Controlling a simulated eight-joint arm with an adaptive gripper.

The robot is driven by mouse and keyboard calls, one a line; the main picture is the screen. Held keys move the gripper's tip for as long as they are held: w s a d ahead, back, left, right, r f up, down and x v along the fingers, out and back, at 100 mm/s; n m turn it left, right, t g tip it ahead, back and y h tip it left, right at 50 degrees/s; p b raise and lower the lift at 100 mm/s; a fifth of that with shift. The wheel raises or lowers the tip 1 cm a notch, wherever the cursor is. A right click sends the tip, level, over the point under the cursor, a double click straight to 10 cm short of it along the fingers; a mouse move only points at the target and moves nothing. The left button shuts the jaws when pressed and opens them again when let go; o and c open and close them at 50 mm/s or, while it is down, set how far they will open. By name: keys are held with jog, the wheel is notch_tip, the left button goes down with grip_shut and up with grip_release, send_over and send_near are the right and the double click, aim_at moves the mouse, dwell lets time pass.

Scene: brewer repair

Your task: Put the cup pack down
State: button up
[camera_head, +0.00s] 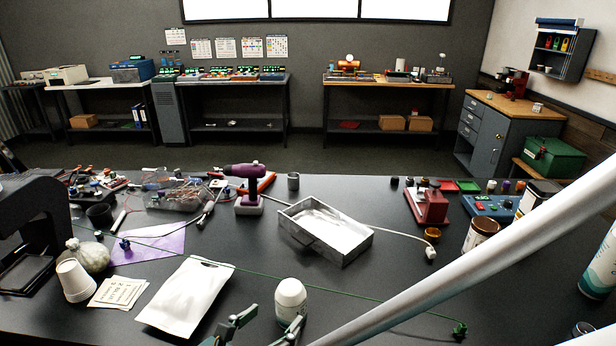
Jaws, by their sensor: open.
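A white paper cup or small stack of cups (76,281) stands upside down at the left of the black workbench (400,290). It looks like the cup pack, though I cannot tell how many cups it holds. My gripper (264,329) is at the bottom edge of the view, partly cut off, with its fingers apart. It is well to the right of the cups. A white round-topped jar (291,297) is close to the fingers; I cannot tell whether they touch it. I see nothing held.
A white pouch (186,296) and paper notes (118,292) lie between the cups and my gripper. A tied bag (88,255) is beside the cups. A metal tray (326,232), purple drill (246,186) and green cord (330,287) are farther back. Bare bench lies right of centre.

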jog(key=shift+v, duration=1.1)
jog(key=shift+r, duration=0.1)
